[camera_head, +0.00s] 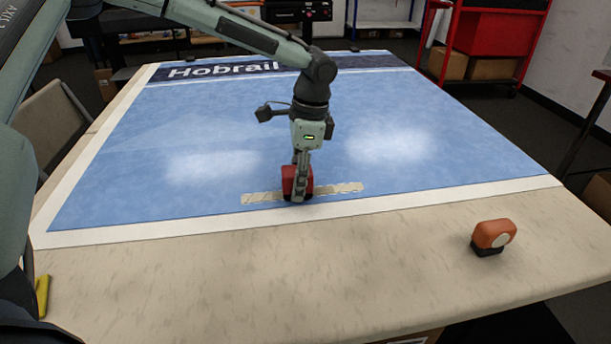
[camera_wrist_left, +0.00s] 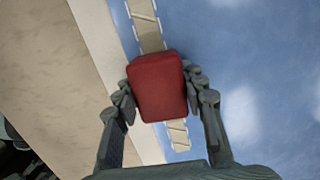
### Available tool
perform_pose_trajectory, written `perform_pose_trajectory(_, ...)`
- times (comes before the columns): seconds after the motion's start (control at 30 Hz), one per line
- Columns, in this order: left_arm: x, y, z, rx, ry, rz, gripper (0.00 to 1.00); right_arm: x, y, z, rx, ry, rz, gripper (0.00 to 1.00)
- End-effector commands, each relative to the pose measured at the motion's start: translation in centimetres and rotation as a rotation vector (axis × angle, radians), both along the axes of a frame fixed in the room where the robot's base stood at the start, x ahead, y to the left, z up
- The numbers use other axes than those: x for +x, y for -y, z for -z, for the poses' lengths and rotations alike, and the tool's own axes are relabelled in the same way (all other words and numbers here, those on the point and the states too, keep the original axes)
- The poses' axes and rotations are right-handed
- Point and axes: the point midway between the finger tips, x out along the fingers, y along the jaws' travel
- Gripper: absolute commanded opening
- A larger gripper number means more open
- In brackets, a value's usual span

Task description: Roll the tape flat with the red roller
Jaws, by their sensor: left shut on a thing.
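A beige strip of tape (camera_head: 342,188) lies along the near edge of the blue sheet (camera_head: 215,128), its surface looking wrinkled. The red roller (camera_head: 288,180) is upright over the middle of the tape. My left gripper (camera_head: 300,188) points down and is shut on the roller. In the left wrist view the red roller (camera_wrist_left: 158,85) sits between the two fingers of the left gripper (camera_wrist_left: 160,92), and the tape (camera_wrist_left: 147,25) shows beyond it and below it. The roller's underside is hidden, so contact with the tape cannot be told. My right gripper does not show.
An orange and black object (camera_head: 492,236) with a pale round face stands at the table's (camera_head: 330,265) right front. A small yellow object (camera_head: 42,295) is at the left front edge. The table between them is clear. A red cabinet (camera_head: 490,35) stands behind.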

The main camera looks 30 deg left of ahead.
Motion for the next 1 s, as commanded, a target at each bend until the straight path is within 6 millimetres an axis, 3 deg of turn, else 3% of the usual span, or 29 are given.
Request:
perform_pose_trajectory(0.2, -1.4, -1.5, 0.0, 0.000, -0.006, -0.002, 0.17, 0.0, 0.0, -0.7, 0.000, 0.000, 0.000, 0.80)
perform_pose_trajectory(1.0, -4.0, -4.7, -0.2, 0.000, -0.001, -0.002, 0.17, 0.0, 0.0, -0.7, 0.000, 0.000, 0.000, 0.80)
